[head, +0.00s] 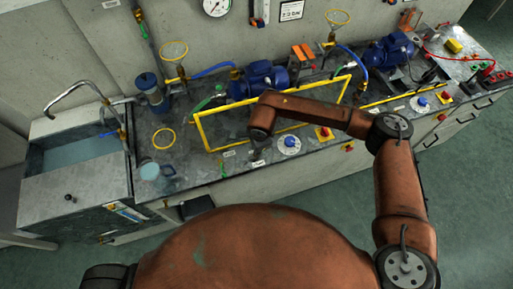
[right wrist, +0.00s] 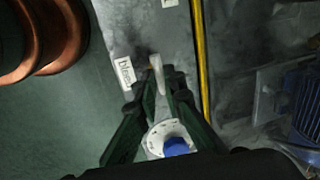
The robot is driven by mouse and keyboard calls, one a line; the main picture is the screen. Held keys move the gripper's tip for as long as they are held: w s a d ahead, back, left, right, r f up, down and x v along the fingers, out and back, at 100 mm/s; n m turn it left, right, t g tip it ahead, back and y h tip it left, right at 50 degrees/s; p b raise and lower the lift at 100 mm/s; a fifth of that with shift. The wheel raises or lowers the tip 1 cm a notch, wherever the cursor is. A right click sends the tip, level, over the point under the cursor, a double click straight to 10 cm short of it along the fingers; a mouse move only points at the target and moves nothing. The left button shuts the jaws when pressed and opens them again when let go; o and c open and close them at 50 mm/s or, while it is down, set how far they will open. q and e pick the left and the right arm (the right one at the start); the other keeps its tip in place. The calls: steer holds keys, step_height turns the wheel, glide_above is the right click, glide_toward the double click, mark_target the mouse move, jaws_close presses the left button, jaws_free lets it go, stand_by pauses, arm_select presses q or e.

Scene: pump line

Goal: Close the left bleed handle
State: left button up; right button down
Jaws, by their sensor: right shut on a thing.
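My right gripper (right wrist: 165,92) is pointed down at the bench front. In the right wrist view its dark green fingers are shut on a pale bleed handle (right wrist: 158,72), with the handle's tan end showing beyond the fingertips. A white label (right wrist: 125,72) lies beside it, its text too blurred to read surely. In the head view the right gripper (head: 259,147) is left of a white dial with a blue knob (head: 290,143), and the handle is mostly hidden by it. My left gripper is not in view.
The dial (right wrist: 168,138) is close below the fingers in the wrist view. A sink (head: 80,152) is at the left. A red button on a yellow plate (head: 324,133) is to the right.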

steer(key=shift+m, duration=0.4)
steer(key=c, duration=2)
jaws_free()
steer(key=r, duration=0.4)
steer(key=s+r, duration=0.1)
steer(key=r, duration=0.2)
steer(key=s+r, duration=0.1)
steer(key=r, duration=0.3)
steer(key=shift+s+d+r, duration=0.1)
steer(key=shift+d+r, duration=0.2)
steer(key=shift+r, duration=0.05)
